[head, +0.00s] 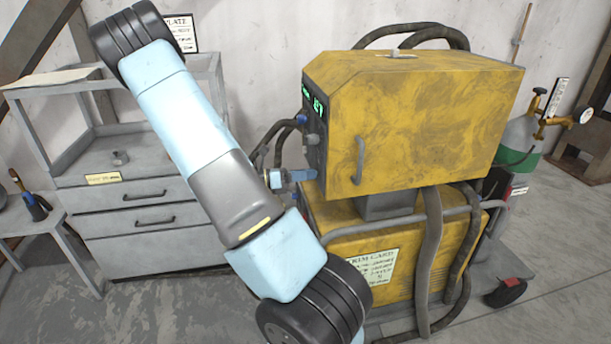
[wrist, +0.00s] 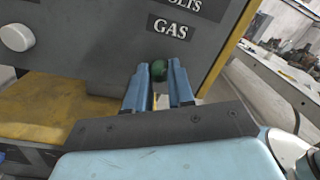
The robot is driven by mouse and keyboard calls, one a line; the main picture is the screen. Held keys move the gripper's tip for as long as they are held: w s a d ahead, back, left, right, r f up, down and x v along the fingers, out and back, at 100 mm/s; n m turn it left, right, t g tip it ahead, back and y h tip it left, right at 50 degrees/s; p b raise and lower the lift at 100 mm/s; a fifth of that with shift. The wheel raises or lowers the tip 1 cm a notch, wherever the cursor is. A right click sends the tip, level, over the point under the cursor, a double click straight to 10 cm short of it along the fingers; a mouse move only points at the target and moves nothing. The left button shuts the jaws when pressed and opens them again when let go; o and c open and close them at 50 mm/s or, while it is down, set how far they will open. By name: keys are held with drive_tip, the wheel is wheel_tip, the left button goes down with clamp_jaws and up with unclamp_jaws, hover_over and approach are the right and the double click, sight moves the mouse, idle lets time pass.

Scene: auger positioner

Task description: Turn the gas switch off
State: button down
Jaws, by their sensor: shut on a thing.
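In the wrist view, the gas switch (wrist: 158,70) is a small dark green knob on the dark front panel, just below the white GAS label (wrist: 170,28). My gripper (wrist: 158,76) has its two blue fingers on either side of the switch and is shut on it. The fingers hide part of the switch, so its set position cannot be told. In the head view, my gripper (head: 300,175) reaches the front of the yellow machine (head: 430,110). The switch itself is hidden there.
A pale round knob (wrist: 17,37) sits on the same panel to the left. A grey drawer cabinet (head: 150,218) stands to the left. A gas cylinder (head: 518,140) stands behind at the right.

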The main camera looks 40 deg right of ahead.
drive_tip(key=n, duration=0.5)
drive_tip(key=n+h, duration=0.1)
drive_tip(key=n, duration=0.5)
drive_tip(key=shift+t, duration=0.3)
drive_tip(key=shift+n, duration=0.4)
drive_tip(key=c, duration=1)
unclamp_jaws()
drive_tip(key=v, duration=1.4)
drive_tip(key=shift+s+f, duration=0.1)
